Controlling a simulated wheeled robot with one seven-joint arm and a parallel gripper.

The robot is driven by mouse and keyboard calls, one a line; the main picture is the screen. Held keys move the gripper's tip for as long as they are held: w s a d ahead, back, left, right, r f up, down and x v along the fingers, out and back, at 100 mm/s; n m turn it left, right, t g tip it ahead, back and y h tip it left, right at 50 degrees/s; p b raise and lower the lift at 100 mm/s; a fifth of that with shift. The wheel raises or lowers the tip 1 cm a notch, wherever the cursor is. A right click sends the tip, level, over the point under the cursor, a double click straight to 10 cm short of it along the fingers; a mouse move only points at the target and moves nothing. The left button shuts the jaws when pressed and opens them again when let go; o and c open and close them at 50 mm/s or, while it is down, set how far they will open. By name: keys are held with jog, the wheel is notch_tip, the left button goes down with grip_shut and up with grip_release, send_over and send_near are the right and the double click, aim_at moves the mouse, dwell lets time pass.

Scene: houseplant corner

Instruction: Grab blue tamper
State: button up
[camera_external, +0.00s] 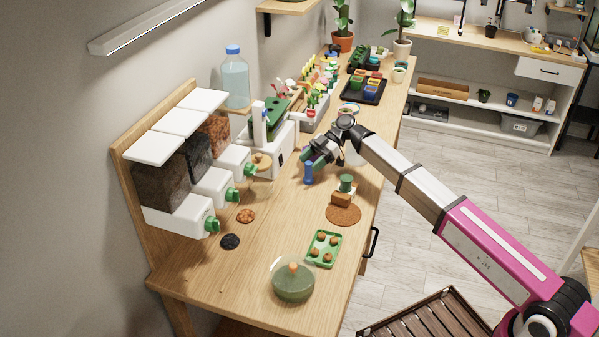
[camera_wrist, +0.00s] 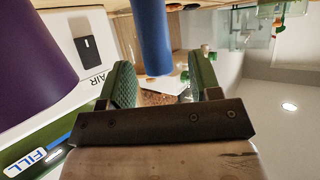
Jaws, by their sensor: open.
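The blue tamper (camera_external: 308,173) stands upright on the wooden bench, just below and left of my gripper (camera_external: 318,155). In the wrist view the tamper (camera_wrist: 152,38) is a plain blue cylinder that comes in from the top edge. Its near end shows in the gap between the green pads of my gripper (camera_wrist: 163,85), with room on both sides. My gripper is open and empty. I cannot tell whether either pad touches the tamper.
A white machine (camera_external: 270,150) stands behind the tamper. White dispensers with green knobs (camera_external: 213,187) line the left. A green-topped piece on a brown block (camera_external: 342,198), a green tray (camera_external: 323,249) and a lidded bowl (camera_external: 293,284) are nearer. A purple object (camera_wrist: 32,65) shows at left.

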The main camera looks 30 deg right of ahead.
jog(key=shift+s+a+f, duration=0.1)
jog(key=shift+a+f, duration=0.2)
jog(key=shift+a, duration=0.3)
jog(key=c, duration=1)
jog(key=shift+r, duration=0.2)
